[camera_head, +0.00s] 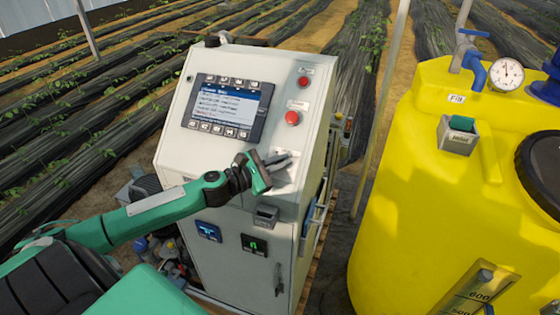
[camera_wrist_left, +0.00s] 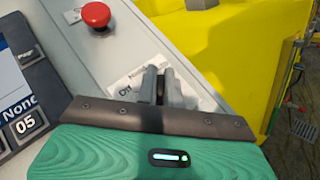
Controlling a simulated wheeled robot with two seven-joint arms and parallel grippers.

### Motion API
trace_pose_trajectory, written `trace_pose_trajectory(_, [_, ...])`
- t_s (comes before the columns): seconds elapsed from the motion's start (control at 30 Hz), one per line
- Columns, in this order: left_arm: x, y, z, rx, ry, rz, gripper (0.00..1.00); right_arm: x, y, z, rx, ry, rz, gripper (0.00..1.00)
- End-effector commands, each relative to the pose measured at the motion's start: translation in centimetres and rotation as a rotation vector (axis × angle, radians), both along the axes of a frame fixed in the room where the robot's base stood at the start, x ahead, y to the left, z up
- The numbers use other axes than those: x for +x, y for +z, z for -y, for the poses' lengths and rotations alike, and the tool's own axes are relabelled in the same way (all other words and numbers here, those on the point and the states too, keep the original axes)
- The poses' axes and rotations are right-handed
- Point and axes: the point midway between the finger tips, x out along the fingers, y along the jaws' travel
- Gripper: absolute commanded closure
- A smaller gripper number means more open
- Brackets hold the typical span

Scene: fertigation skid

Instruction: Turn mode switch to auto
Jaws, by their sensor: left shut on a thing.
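The mode switch (camera_wrist_left: 163,86) shows only as a dark sliver between the fingers in the left wrist view; its pointing direction is hidden. My left gripper (camera_head: 283,160) is at the sloped face of the white control cabinet (camera_head: 225,170), below the red buttons. In the left wrist view the left gripper (camera_wrist_left: 162,82) is shut on the switch, a grey finger on each side. My right gripper is not in view.
A red button (camera_head: 292,118) sits just above the gripper, and another red button (camera_head: 303,82) is higher. A display screen (camera_head: 226,105) is to the left. A yellow tank (camera_head: 420,190) with a gauge (camera_head: 506,74) stands right of the cabinet. Crop rows lie behind.

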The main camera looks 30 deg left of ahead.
Motion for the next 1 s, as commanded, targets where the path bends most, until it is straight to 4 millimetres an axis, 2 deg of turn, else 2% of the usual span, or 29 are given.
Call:
trace_pose_trajectory(0.1, [0.0, 0.0, 0.0, 0.001, -0.001, 0.0, 1.0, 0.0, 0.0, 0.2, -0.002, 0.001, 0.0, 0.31])
trace_pose_trajectory(0.13, [0.0, 0.0, 0.0, 0.001, -0.001, 0.0, 0.9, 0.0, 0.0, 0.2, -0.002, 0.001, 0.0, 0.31])
trace_pose_trajectory(0.23, [0.0, 0.0, 0.0, 0.001, -0.001, 0.001, 0.7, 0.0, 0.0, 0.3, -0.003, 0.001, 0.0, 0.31])
trace_pose_trajectory(0.63, [-0.3, -0.1, -0.1, 0.0, 0.0, 0.0, 0.7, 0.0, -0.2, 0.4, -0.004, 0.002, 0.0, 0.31])
trace_pose_trajectory(1.0, [-3.4, -0.4, -1.4, 0.0, 0.0, -0.002, 0.7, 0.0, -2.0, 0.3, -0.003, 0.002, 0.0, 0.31])
